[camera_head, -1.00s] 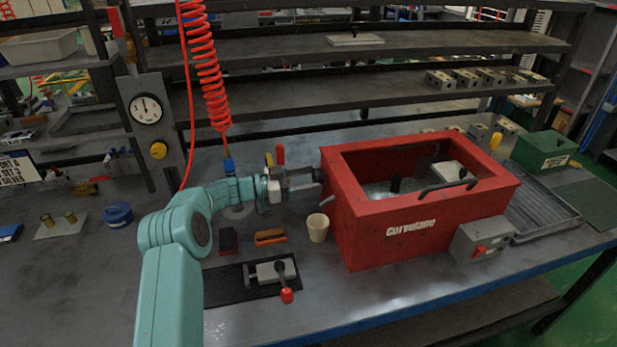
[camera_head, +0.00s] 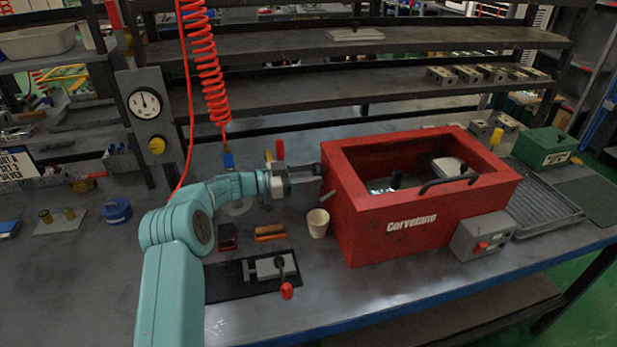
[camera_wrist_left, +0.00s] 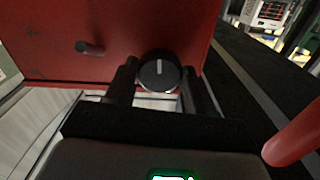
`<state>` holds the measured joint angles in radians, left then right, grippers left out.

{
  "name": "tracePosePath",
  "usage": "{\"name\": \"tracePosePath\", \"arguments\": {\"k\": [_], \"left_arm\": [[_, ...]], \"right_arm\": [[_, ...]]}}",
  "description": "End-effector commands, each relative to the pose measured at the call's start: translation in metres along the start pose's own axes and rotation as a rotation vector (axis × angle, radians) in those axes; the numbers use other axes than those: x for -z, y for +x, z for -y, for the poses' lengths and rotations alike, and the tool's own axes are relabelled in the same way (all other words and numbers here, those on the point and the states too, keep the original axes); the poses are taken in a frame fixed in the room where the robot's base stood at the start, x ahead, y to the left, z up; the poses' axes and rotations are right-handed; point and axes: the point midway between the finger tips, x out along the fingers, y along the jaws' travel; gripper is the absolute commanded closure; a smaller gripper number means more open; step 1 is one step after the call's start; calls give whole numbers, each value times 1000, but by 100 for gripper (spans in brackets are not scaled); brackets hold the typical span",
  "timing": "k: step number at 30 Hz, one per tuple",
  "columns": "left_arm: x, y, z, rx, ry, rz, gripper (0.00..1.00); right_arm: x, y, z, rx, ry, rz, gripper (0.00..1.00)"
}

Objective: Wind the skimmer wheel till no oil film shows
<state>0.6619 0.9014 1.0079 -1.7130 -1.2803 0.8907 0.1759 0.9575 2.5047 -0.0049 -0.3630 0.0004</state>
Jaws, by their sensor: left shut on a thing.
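The skimmer wheel (camera_wrist_left: 158,72) is a small black round knob with a white line, on the left end of the red tank (camera_head: 420,230). In the head view it is hidden by my left gripper (camera_head: 314,174). In the left wrist view the two dark fingers of my left gripper (camera_wrist_left: 158,88) stand on either side of the knob and are shut on it. The white line points roughly upright in that view. Inside the open tank a patch of grey liquid (camera_head: 380,186) shows; I cannot tell whether oil film lies on it. My right gripper is not in view.
A cream cup (camera_head: 318,224) stands close to the tank's left side. A red coiled hose (camera_head: 210,80) hangs above. A grey switch box (camera_head: 483,239) is on the tank's front.

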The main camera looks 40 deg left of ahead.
Motion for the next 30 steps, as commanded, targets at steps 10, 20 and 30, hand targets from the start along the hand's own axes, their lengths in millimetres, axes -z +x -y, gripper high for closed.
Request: {"name": "tracePosePath", "arguments": {"k": [10,20,30], "left_arm": [[-4,0,0,0,295,-1,77],[-3,0,1,1,610,-2,77],[-2,0,1,0,933,-2,77]], "right_arm": [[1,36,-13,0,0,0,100],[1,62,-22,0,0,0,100],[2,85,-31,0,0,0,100]]}}
